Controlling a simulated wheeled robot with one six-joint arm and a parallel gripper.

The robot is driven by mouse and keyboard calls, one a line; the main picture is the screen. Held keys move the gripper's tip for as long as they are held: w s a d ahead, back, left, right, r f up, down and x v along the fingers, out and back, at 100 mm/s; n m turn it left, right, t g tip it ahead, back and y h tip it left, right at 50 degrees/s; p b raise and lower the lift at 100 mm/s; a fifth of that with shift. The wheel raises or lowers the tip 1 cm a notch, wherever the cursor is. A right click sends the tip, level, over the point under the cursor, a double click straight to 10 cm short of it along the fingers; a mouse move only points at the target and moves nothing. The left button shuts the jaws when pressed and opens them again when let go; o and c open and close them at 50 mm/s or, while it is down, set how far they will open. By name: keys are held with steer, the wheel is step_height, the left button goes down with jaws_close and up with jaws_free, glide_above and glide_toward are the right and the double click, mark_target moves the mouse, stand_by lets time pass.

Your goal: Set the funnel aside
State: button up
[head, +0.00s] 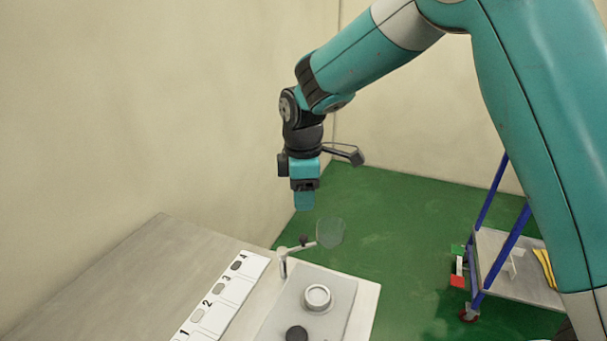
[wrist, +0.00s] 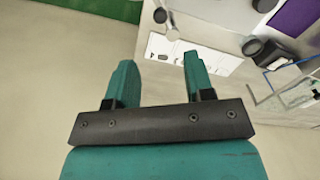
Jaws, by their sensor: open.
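My gripper (head: 304,204) hangs in the air, fingers down, above the far end of the bench in the head view. In the wrist view my gripper (wrist: 160,62) shows two teal fingers held apart with nothing between them. I cannot identify the funnel for certain. A dark rounded piece (wrist: 263,50) with a wide mouth, beyond the right finger in the wrist view, could be it. In the head view a pale ring-shaped piece (head: 318,296) sits on a grey plate (head: 342,308), with a dark round knob (head: 297,333) nearer. My gripper touches none of these.
A white numbered strip (head: 250,265) with oval spots lies on the bench (head: 130,270). A clear disc (head: 330,232) on a small post arm stands at the bench's far edge. A blue-framed cart (head: 500,262) stands right on green floor. The bench's left is bare.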

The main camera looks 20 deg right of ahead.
step_height(320, 180, up, 6)
steer(key=shift+b, duration=0.35)
steer(key=shift+r, duration=0.15)
steer(key=s+r+m+y, duration=0.1)
steer(key=s+m+y, duration=0.3)
steer(key=s, duration=2.3)
steer(key=m, duration=0.4)
steer(key=shift+s+a+r+m, duration=0.15)
steer(key=shift+s+r+m, duration=0.15)
steer(key=shift+s+r, duration=0.1)
